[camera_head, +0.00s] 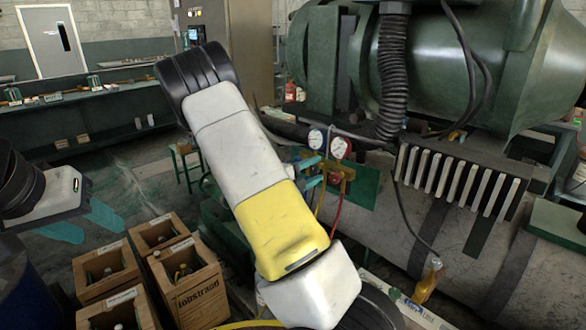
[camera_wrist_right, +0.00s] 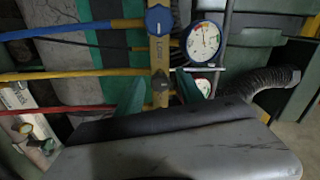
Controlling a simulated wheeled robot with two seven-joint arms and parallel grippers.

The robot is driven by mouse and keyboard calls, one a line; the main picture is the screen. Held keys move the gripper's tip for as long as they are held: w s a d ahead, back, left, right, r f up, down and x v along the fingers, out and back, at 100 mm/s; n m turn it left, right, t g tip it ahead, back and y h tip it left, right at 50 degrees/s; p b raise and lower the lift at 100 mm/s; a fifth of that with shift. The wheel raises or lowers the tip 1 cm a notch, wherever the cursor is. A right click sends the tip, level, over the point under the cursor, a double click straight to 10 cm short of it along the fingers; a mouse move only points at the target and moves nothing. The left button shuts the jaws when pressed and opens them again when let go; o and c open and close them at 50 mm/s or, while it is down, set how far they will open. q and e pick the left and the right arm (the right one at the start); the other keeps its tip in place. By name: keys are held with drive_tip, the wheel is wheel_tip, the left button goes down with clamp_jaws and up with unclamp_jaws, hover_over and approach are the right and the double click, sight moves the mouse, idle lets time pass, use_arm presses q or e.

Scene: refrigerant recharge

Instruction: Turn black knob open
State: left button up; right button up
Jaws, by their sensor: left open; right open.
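The black knob (camera_wrist_right: 160,92) sits on the brass manifold bar (camera_wrist_right: 160,60) in the right wrist view, below the blue knob (camera_wrist_right: 159,20). My right gripper (camera_wrist_right: 159,96) is open, with one teal fingertip on each side of the black knob in that picture. I cannot tell whether either finger touches it. In the head view my right gripper (camera_head: 312,171) is at the manifold under the blue gauge (camera_head: 315,139) and red gauge (camera_head: 340,147); the black knob is not distinguishable there. My left gripper (camera_head: 84,222) is open and empty at the left, away from the manifold.
Blue (camera_wrist_right: 90,27), yellow (camera_wrist_right: 75,74) and red (camera_wrist_right: 60,109) hoses run left from the manifold. Wooden crates (camera_head: 188,287) with bottles stand at the lower left. A finned block (camera_head: 460,180) and large green machinery (camera_head: 460,70) are at the right.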

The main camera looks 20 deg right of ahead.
drive_tip(key=v, duration=0.7)
drive_tip(key=shift+a, duration=0.4)
drive_tip(key=shift+s, duration=0.2)
drive_tip(key=s+m+g+y, duration=0.85)
drive_tip(key=s+m, duration=0.65)
drive_tip(key=m, duration=0.7)
drive_tip(key=s+a+r+m+t+y, duration=0.3)
drive_tip(key=a+r+m+t+y, duration=0.1)
drive_tip(key=m, duration=0.6)
drive_tip(key=s+a+r+m+t+y, duration=0.3)
drive_tip(key=a+r+m+y, duration=0.3)
drive_tip(key=a+r+m, duration=0.3)
drive_tip(key=shift+s+a+r+m+t, duration=0.25)
drive_tip(key=shift+s+a+m+t, duration=0.1)
drive_tip(key=shift+s+a+m, duration=0.35)
drive_tip(key=shift+d, duration=0.15)
